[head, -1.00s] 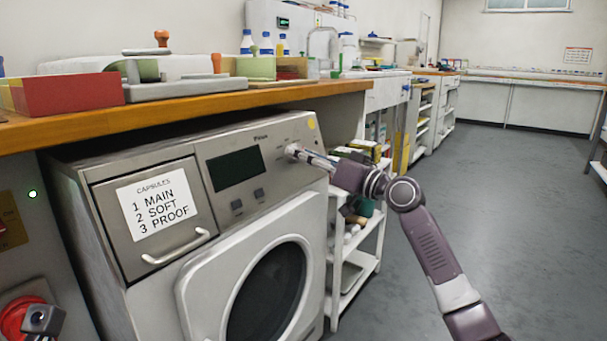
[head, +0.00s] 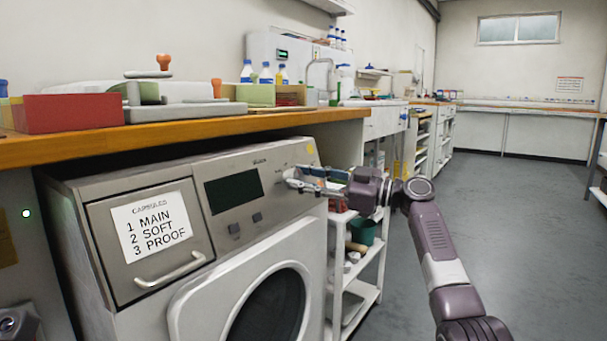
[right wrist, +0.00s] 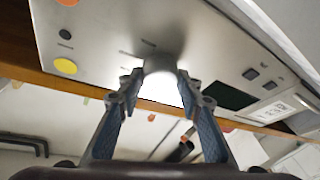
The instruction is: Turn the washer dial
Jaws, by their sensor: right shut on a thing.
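The washer (head: 107,294) stands under the wooden counter, its front panel facing me in the head view. Its pale round dial (head: 290,174) is at the right end of the panel, partly hidden by my right gripper (head: 298,180). The right gripper is shut on the dial, coming in from the right. In the right wrist view the grey dial (right wrist: 163,62) sits between the two fingertips (right wrist: 161,88). The dial's pointer or mark cannot be made out. My left gripper is not in view.
A dark display (head: 234,190) and a drawer with a capsule label (head: 151,225) lie left of the dial. A white shelf trolley (head: 345,295) stands just right of the washer, below my right arm. The counter edge (head: 200,131) runs above. The floor at right is clear.

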